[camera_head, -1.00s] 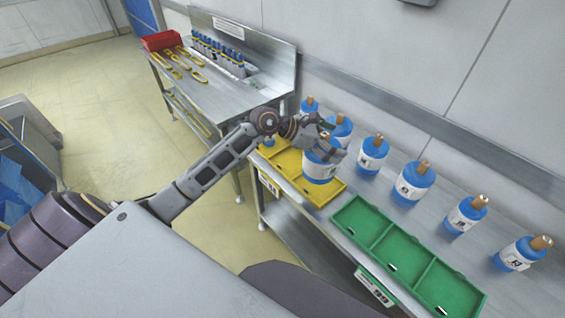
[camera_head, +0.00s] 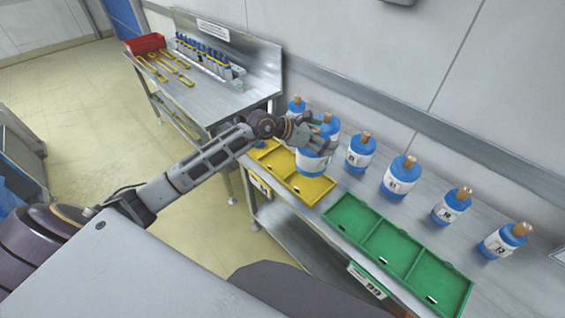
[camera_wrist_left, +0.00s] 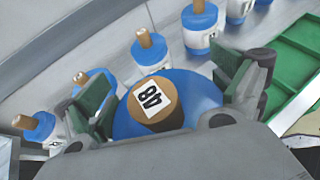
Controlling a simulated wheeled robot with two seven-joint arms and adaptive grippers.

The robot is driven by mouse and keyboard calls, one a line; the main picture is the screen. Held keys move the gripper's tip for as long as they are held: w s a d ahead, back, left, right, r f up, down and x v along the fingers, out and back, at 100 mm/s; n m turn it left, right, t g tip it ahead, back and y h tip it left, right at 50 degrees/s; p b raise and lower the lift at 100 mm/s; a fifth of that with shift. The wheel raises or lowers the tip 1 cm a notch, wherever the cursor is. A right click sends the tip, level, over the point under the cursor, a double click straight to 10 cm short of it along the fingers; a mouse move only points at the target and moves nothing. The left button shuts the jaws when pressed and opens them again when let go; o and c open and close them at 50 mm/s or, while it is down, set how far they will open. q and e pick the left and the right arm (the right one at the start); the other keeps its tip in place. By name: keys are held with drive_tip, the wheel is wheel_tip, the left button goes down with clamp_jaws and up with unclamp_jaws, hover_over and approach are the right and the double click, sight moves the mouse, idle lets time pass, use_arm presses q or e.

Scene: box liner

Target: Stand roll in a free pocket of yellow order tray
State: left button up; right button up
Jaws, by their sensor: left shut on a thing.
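My left gripper (camera_head: 318,138) is shut on a blue-and-white roll (camera_head: 311,162) with a brown core. In the left wrist view the roll (camera_wrist_left: 185,104) sits between the dark green finger pads, its core top marked with a number like 48. The middle pocket looks empty. A bit of blue (camera_head: 260,144) shows at the tray's left end, mostly hidden by my arm. My right gripper is out of view.
A green tray (camera_head: 385,245) with empty pockets lies right of the yellow one. Several numbered rolls stand in a row behind the trays, including one (camera_head: 401,177) close by. A second bench (camera_head: 200,93) at the back left holds a red bin (camera_head: 145,43) and small bottles.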

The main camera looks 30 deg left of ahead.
use_arm(q)
drive_tip(key=shift+r, duration=0.15)
drive_tip(key=shift+f, duration=3.05)
drive_tip(key=shift+f+p, duration=0.3)
drive_tip(key=shift+f, duration=1.7)
drive_tip(key=o, duration=1.7)
drive_tip(key=shift+f, duration=0.15)
drive_tip(key=shift+s, duration=0.1)
